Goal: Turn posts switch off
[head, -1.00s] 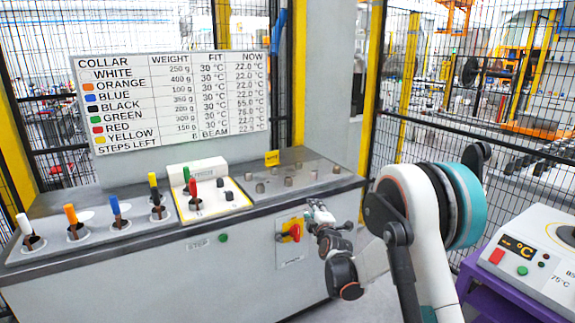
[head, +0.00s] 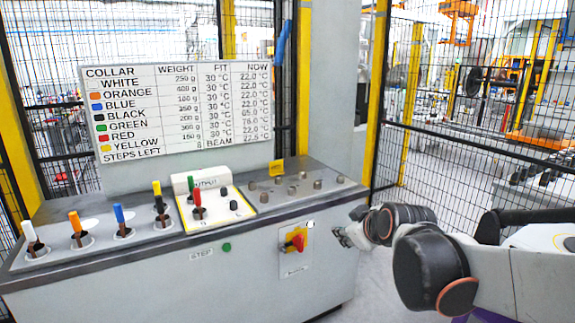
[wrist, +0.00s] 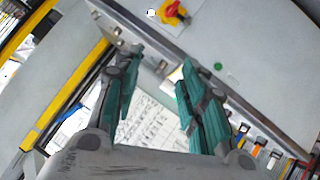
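A rotary switch with a red handle on a yellow plate (head: 296,241) is mounted on the front face of the grey cabinet. A small label sits below it, too small to read. The handle looks slanted; I cannot tell its setting. My gripper (head: 343,238) is to the right of the switch, apart from it. In the wrist view the switch (wrist: 173,12) is at the top, beyond the fingertips. There my gripper (wrist: 160,58) has its two green-padded fingers spread, with nothing between them.
The cabinet top (head: 235,222) carries coloured levers and a white output box (head: 202,182). A green button (head: 227,247) is left of the switch. A chart board (head: 180,108) stands behind. A mesh fence (head: 470,150) closes the right side. Floor shows right of the cabinet.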

